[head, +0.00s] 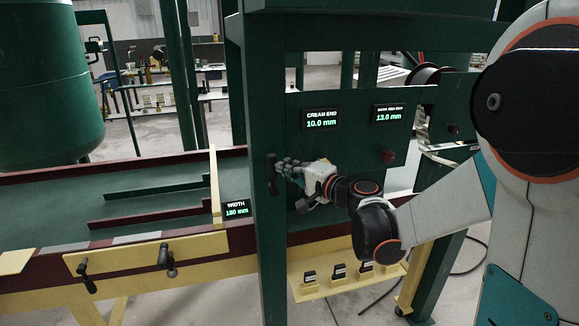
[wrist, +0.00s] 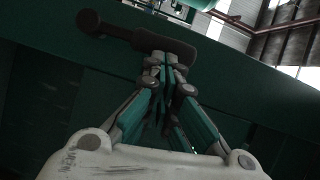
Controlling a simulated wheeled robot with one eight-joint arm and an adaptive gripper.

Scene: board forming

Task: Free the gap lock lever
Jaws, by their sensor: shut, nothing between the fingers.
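A dark lever (head: 271,174) stands roughly upright on the face of the green post; I take it for the gap lock lever, though no label on it can be read. In the wrist view the lever (wrist: 120,32) shows a round knob at the left and a thicker end at the right. My gripper (head: 280,165) is just right of the lever in the head view. In the wrist view my gripper (wrist: 166,64) is shut and empty, its fingertips close against the lever's thicker end. I cannot tell whether they touch.
Displays read CREAM END 10.0 mm (head: 321,119), 13.0 mm (head: 389,116) and WIDTH 180 mm (head: 236,208). A dark red knob (head: 387,157) is right of my gripper. Two black handles (head: 85,276) (head: 167,260) sit on a yellow panel (head: 125,262). A yellow shelf (head: 345,284) is below my arm.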

